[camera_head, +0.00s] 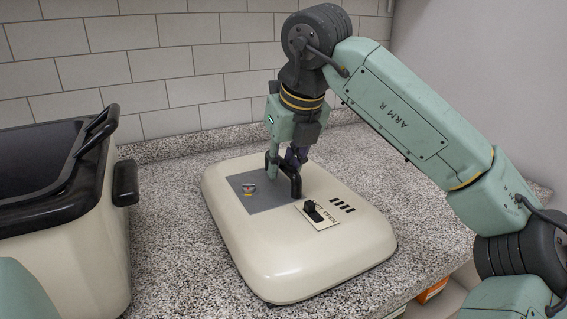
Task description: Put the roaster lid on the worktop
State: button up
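The roaster lid (250,255) is a wide cream slab with rounded corners, a grey panel and a black handle (291,180) on top. It lies level and appears to rest on the speckled worktop (165,240), right of the roaster (70,270). The roaster is cream with a black rim and an open dark inside. My gripper (285,168) points down at the lid's handle, its fingers beside the handle's bar. The fingers partly hide the handle, and I cannot tell whether they press on it.
The roaster's black side handles (125,182) stick out toward the lid, with a strip of worktop between. A tiled wall (130,60) stands behind. The worktop's front edge runs at the lower right, near the lid, with an orange item (432,291) below it.

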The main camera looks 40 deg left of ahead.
jog(key=shift+o, duration=1.3)
jog(key=shift+r, duration=0.25)
jog(key=v, duration=1.2)
jog(key=shift+f, duration=0.1)
